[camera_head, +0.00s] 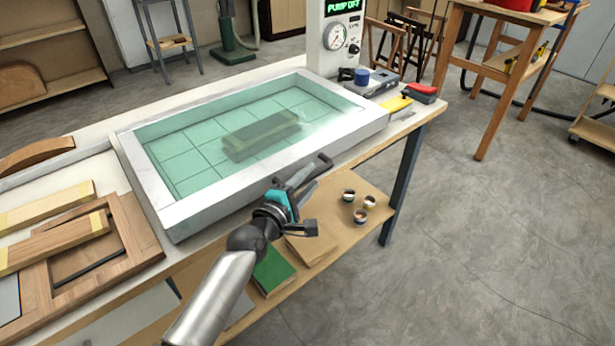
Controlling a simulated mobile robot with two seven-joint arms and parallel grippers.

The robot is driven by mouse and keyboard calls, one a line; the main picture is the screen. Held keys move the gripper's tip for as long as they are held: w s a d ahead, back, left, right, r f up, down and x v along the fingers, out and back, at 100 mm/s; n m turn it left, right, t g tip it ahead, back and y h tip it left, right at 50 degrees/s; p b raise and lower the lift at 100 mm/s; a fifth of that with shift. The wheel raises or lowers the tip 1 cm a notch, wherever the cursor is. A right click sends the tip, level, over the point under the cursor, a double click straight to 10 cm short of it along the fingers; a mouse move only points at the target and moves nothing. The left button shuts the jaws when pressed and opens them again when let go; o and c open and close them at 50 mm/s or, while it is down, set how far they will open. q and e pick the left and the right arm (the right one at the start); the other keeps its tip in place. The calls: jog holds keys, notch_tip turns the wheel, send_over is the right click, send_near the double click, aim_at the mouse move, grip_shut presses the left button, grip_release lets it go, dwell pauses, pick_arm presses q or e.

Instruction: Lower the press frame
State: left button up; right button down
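The press frame (178,219) is a pale, thick-edged rectangle with a see-through green sheet (190,165) across it. It lies flat, or nearly so, on the workbench. A blurred block-like form (262,136) shows through the sheet near the middle. A dark handle (324,163) sticks out from the frame's front edge. My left gripper (303,184) is at this handle, with its fingers close to or around it. The frames do not show clearly whether the fingers are closed on the handle. My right gripper is not in view.
The pump post (327,62) behind the frame has a gauge and reads "PUMP OFF". Yellow and red-handled tools (397,104) lie at the bench's right end. Wooden strips and forms (55,240) lie at left. A lower shelf (340,205) holds small cups. Floor at right is clear.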

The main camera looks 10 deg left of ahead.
pick_arm(q)
jog(key=shift+o, duration=1.3)
jog(key=shift+f, duration=0.2)
jog(key=shift+r, duration=0.1)
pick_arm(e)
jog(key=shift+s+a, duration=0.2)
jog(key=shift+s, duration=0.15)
pick_arm(q)
jog(key=shift+s+a+r, duration=0.15)
jog(key=shift+s+a, duration=0.1)
jog(key=shift+s, duration=0.35)
jog(key=p+v, duration=0.2)
jog(key=v, duration=1.2)
jog(key=shift+p, duration=0.4)
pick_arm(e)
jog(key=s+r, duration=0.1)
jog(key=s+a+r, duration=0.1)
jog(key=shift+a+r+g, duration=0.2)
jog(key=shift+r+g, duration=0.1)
pick_arm(q)
jog(key=shift+f, duration=0.2)
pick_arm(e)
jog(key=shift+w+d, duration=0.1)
